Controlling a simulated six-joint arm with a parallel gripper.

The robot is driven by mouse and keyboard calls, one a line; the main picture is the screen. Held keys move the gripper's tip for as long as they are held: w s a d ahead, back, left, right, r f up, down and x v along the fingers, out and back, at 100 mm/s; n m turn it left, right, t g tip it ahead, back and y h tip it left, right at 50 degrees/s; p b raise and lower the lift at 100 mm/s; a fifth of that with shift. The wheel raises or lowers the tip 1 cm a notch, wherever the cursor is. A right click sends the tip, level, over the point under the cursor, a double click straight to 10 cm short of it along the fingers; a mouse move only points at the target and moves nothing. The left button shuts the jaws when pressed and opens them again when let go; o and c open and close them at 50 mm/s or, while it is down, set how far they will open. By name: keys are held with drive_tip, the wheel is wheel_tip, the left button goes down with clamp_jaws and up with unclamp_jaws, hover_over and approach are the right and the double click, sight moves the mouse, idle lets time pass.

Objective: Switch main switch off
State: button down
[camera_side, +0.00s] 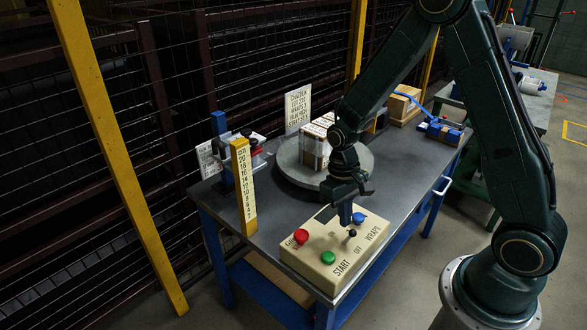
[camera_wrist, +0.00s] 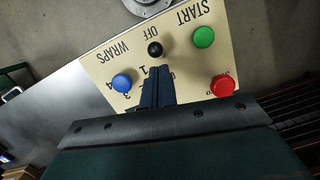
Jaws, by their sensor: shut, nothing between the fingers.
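The main switch is a small black ball-topped lever (camera_side: 352,233) on the cream control box (camera_side: 318,278), between printed ON and OFF labels. In the wrist view the black ball (camera_wrist: 155,48) shows close to the OFF label, just beyond my fingertips. My gripper (camera_side: 345,222) points down over the box, right beside the lever on its ON side. In the wrist view my gripper (camera_wrist: 158,72) has its dark fingers together and empty, and they cover the ON label. I cannot tell whether the fingers touch the lever, nor its exact tilt.
The box also carries a red button (camera_side: 301,236), a green button (camera_side: 328,257) and a blue knob (camera_side: 359,217). Behind it a boxed load (camera_side: 315,145) stands on a round turntable (camera_side: 287,165). A yellow scale post (camera_side: 244,185) rises at left.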

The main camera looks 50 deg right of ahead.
drive_tip(key=shift+r, duration=0.2)
drive_tip(key=shift+r, duration=0.5)
drive_tip(key=shift+w+r, duration=0.1)
wheel_tip(320, 180, up, 12)
drive_tip(key=d, duration=0.1)
drive_tip(key=shift+w+d+f, duration=0.15)
drive_tip(key=shift+f, duration=0.1)
idle(0.8)
idle(0.4)
